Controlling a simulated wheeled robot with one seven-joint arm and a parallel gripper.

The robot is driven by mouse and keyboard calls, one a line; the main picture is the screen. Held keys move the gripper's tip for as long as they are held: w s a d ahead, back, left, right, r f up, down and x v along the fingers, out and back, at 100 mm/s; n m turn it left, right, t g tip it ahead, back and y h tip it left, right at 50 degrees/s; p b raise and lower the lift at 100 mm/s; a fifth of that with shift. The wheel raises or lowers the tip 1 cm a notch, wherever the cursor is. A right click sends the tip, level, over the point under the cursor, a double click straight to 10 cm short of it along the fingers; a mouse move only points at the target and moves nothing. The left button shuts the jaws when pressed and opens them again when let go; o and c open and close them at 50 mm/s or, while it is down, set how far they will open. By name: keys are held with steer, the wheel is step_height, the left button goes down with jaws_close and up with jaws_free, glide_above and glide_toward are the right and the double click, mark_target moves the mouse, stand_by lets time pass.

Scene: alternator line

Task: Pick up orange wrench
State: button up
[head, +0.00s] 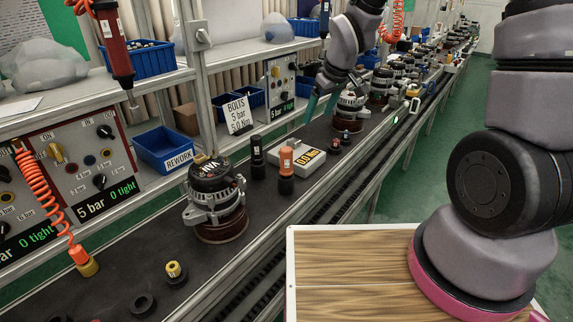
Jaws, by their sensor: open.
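An upright orange tool (286,160) with a dark base stands on the dark bench top, in front of a pale box with a lit display (306,159). It is the likeliest orange wrench, though its shape is too small to be sure. My gripper (320,110) has two teal fingers, spread apart and pointing down. In the picture it is above and to the right of the orange tool, apart from it, close to an alternator (349,110) farther along the bench. Nothing shows between the fingers.
A black upright tool (257,158) stands just left of the orange one. A nearer alternator (214,200) stands left of both. Small dark parts (335,144) lie to the right. Blue bins (165,149) and a BOLTS sign (238,114) stand behind; a red tool (115,45) hangs upper left.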

mark_target(283, 166)
steer(key=a+f+n, duration=0.1)
steer(key=a+f, duration=0.1)
steer(key=f, duration=0.1)
steer(key=a+f, duration=0.2)
steer(key=f, duration=0.1)
steer(key=s+a+f+n+g+y, duration=0.1)
steer(key=a+f, duration=0.1)
steer(key=f, duration=0.1)
steer(key=shift+a+f+n, duration=0.1)
steer(key=shift+a+n, duration=0.1)
steer(key=shift+n, duration=0.1)
steer(key=x, duration=0.5)
steer(key=shift+s+a, duration=0.15)
steer(key=shift+a, duration=0.05)
steer(key=shift+x, duration=3.05)
jaws_close()
step_height(283, 166, up, 10)
steer(key=shift+r, duration=0.1)
steer(key=c, duration=0.6)
jaws_free()
steer(key=shift+c, duration=0.2)
jaws_close()
